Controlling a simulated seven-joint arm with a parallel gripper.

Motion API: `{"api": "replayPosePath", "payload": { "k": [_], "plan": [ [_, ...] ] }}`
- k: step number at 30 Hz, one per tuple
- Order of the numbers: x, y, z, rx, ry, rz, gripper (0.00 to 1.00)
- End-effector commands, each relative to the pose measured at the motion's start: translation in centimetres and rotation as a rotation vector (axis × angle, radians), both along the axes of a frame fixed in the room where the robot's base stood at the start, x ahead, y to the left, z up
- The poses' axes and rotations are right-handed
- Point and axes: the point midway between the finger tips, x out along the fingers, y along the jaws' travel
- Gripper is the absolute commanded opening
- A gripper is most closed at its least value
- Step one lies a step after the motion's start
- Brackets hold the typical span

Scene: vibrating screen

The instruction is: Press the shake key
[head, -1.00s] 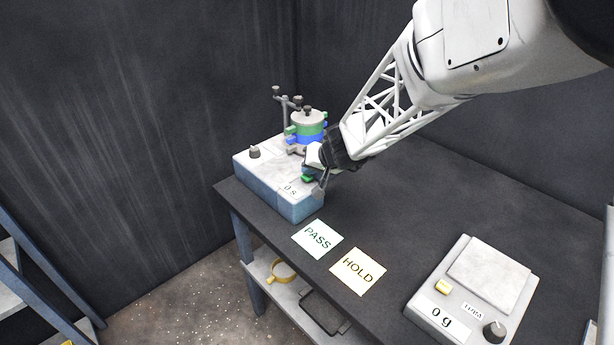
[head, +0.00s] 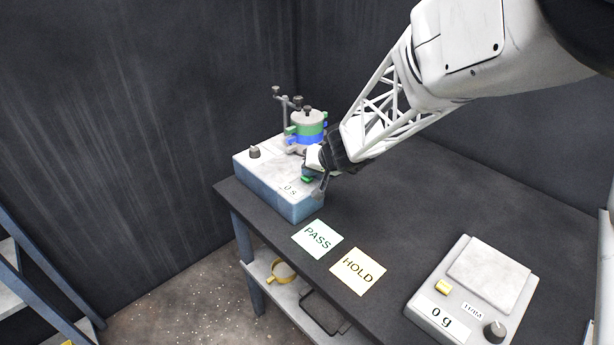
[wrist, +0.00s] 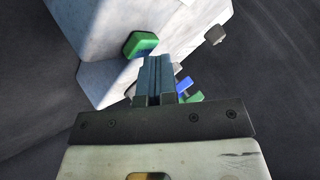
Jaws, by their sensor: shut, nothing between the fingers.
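In the wrist view my gripper (wrist: 157,62) appears just right of the key. I cannot tell whether they touch.
A stack of green and blue sieves (head: 308,130) stands on the box, partly behind my arm. A dark knob (head: 254,152) is at its left. PASS (head: 318,238) and HOLD (head: 358,271) cards lie in front. A scale (head: 465,300) reading "0 g" stands at right.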

Motion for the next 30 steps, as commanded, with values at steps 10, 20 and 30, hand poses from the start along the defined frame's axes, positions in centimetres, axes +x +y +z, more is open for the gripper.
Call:
{"api": "replayPosePath", "payload": {
  "k": [10, 20, 30],
  "plan": [
    [0.0, 0.0, 0.4, 0.000, 0.001, 0.001, 0.00],
    [-0.1, 0.0, 1.6, 0.000, 0.001, 0.001, 0.00],
    [-0.1, 0.0, 1.7, 0.000, 0.001, 0.001, 0.00]
  ]
}}
